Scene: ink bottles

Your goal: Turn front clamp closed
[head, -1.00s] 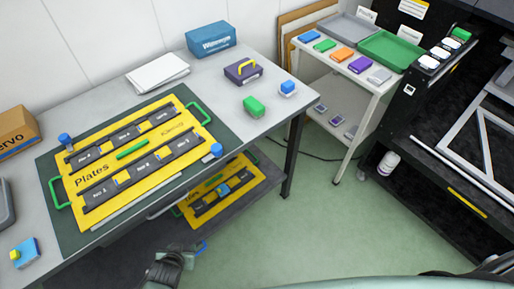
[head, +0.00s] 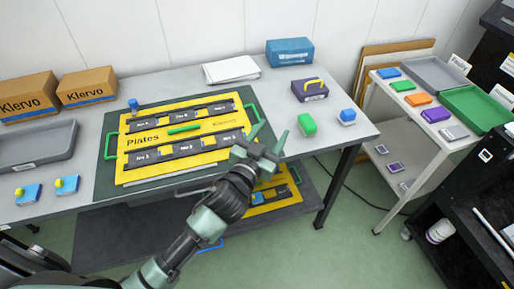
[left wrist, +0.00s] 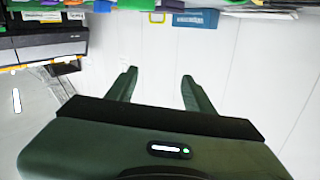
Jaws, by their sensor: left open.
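The yellow Plates board (head: 135,161) lies on a dark green mat (head: 105,180) on the table, with dark plate strips and green handles. A blue clamp knob (head: 133,104) stands at its back left corner. The front clamp at the front right corner is not visible now; my left gripper covers that area in the head view. My left gripper (head: 272,131) is open and empty, its fingers pointing up and right past the board's front right side. In the left wrist view the open gripper (left wrist: 160,75) has nothing between its fingers. My right gripper is not in view.
A green block (head: 307,125), a blue-and-white block (head: 347,117) and a purple box with a yellow handle (head: 310,91) stand right of the board. Cartons (head: 87,86) and a grey tray (head: 38,148) are at left. A second yellow board (head: 275,205) lies on the lower shelf.

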